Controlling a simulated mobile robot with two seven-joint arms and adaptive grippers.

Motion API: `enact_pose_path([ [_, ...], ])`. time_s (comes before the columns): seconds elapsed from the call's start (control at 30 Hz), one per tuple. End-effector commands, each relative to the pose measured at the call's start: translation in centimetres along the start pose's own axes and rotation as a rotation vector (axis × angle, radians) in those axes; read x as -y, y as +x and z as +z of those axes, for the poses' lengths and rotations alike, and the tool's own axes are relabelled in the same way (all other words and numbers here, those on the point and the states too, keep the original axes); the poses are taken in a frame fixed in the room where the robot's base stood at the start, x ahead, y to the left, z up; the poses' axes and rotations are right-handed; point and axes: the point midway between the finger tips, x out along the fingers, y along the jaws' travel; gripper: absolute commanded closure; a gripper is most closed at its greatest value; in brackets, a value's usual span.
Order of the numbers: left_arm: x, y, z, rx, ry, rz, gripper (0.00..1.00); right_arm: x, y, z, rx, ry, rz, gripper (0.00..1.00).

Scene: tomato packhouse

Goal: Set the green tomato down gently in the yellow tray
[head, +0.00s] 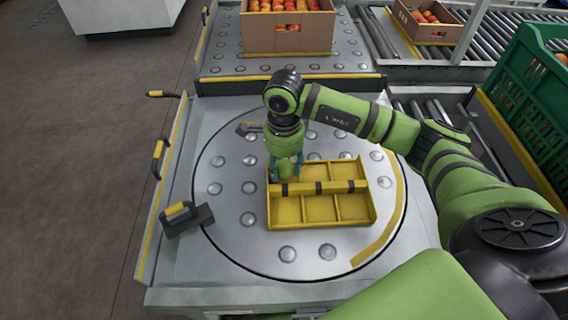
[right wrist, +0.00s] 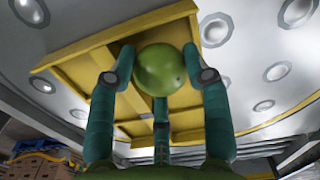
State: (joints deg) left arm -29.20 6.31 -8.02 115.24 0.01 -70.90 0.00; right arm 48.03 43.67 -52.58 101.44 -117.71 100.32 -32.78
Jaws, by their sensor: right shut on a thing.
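The yellow tray (head: 320,222) lies on the round turntable and has several compartments split by a raised bar with dark bands. My right gripper (head: 284,172) is over the tray's far left part, pointing down. In the right wrist view its teal fingers (right wrist: 160,82) are shut around the round green tomato (right wrist: 160,68). The yellow tray (right wrist: 105,42) shows behind the tomato there. In the head view the tomato (head: 284,170) is partly hidden by the fingers. I cannot tell whether it touches the tray. My left gripper is not in view.
The steel turntable (head: 235,225) with ball rollers is mostly clear around the tray. A dark scraper-like tool with a yellow handle (head: 187,217) sits at the left edge. A cardboard box of tomatoes (head: 288,38) stands behind, and a green crate (head: 520,90) at right.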

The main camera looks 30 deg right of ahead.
Motion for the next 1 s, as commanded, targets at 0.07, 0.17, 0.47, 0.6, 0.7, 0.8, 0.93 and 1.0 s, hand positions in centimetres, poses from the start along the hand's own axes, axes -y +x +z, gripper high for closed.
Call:
enact_pose_path([
  [0.07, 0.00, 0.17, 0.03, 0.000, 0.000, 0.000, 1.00, 0.01, 0.17, -0.01, 0.000, 0.000, 0.000, 0.67],
  [0.17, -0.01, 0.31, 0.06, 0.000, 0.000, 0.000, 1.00, 0.02, 0.33, -0.01, 0.000, 0.000, 0.000, 0.67],
  [0.47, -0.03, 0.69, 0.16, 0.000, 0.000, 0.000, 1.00, 0.02, 0.78, -0.02, 0.000, 0.001, 0.000, 0.67],
  [0.6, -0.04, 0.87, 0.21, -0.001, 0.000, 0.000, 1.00, 0.02, 0.99, -0.02, 0.000, 0.000, 0.000, 0.67],
  [0.7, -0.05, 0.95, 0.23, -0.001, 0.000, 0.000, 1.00, 0.02, 1.08, -0.02, 0.000, 0.001, 0.000, 0.47],
  [0.8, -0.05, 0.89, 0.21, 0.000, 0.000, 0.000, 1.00, 0.02, 1.02, -0.02, 0.000, 0.001, 0.000, 0.23],
  [0.93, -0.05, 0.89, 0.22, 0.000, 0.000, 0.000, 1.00, 0.01, 1.02, -0.01, 0.000, 0.000, 0.000, 0.23],
  [1.0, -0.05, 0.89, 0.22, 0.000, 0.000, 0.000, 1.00, 0.01, 1.03, -0.01, 0.000, 0.000, 0.000, 0.23],
])
